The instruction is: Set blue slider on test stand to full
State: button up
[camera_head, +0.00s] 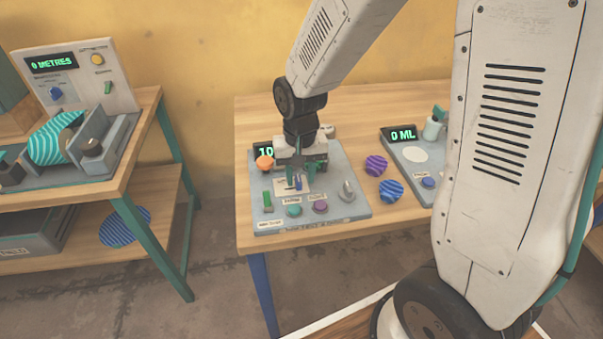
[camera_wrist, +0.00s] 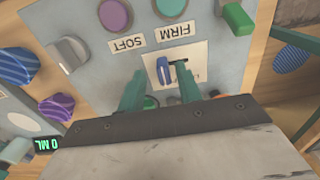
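The test stand is a pale grey-blue panel (camera_head: 342,209) on the wooden table, and it fills much of the wrist view (camera_wrist: 215,50). Its blue slider (camera_wrist: 163,71) stands on a white plate, with a dark slot showing to its right in the wrist view. The slider is small in the head view (camera_head: 298,184). My gripper (camera_wrist: 161,82) has its teal fingers apart, one on either side of the slider, with gaps visible. It points down over the panel in the head view (camera_head: 298,176). Lettering on the white plate is partly hidden by a finger.
The panel also bears a purple button (camera_head: 320,207), a teal button (camera_head: 294,210), a green switch (camera_head: 267,201) and a grey knob (camera_head: 348,190). A purple striped object (camera_head: 376,165) and a blue striped one (camera_head: 391,190) lie to the right, before another panel reading 0 ML.

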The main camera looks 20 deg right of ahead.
notch_tip(320, 180, up, 8)
jog(key=shift+f, duration=0.1)
dwell(0.4)
dwell(0.5)
jog(key=s+d+r+n, duration=0.1)
jog(key=s+r, duration=0.2)
jog(key=s, duration=0.4)
jog(key=s+d+r, duration=0.2)
jog(key=s+r, duration=0.2)
jog(key=s, duration=0.3)
jog(key=s+d+r+n+t, duration=0.1)
jog(key=s+r, duration=0.2)
jog(key=s, duration=0.3)
jog(key=shift+s+d+r+n, duration=0.25)
jog(key=shift+s+r+n, duration=0.05)
jog(key=shift+s+r, duration=0.1)
